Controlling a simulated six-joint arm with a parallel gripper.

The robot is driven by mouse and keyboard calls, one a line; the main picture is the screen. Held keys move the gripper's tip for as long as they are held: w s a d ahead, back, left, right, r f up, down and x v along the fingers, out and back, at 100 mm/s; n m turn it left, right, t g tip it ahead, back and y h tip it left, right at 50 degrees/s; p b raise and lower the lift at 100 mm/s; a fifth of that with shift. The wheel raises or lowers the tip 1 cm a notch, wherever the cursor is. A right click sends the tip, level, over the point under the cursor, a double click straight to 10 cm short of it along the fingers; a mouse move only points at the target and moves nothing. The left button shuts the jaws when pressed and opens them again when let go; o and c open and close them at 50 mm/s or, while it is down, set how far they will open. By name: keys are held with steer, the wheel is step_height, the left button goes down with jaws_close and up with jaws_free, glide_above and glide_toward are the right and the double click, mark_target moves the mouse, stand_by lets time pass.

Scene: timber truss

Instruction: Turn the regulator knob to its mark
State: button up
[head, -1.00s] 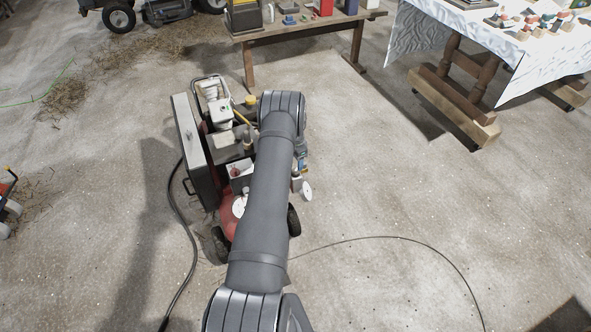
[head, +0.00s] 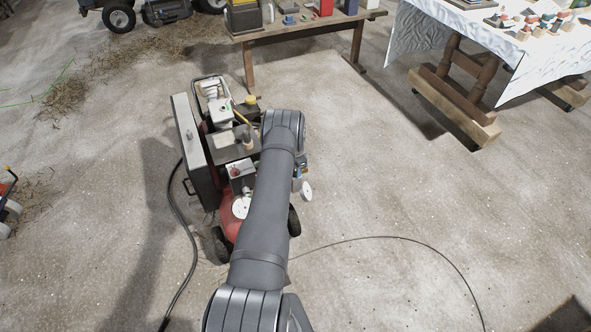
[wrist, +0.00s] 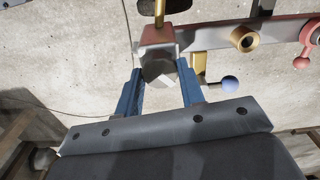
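In the wrist view a grey faceted knob (wrist: 158,72), which looks like the regulator knob, sits under a red and grey body (wrist: 157,40). My gripper (wrist: 160,73) has its two blue fingers on either side of this knob. The fingers are apart, with narrow gaps seeming to show beside the knob; contact cannot be made out. My gripper is hidden there.
A blue ball-ended lever (wrist: 229,83), a brass fitting (wrist: 243,39) and a red ball-ended lever (wrist: 302,62) lie right of the knob. A black hose (head: 181,225) curves over the floor.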

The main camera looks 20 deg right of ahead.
steer(key=shift+n, duration=0.4)
steer(key=shift+c, duration=0.4)
steer(key=n, duration=0.3)
steer(key=shift+n, duration=0.4)
steer(key=n, duration=0.5)
steer(key=o, duration=1)
step_height(320, 180, up, 17)
steer(key=shift+r, duration=0.2)
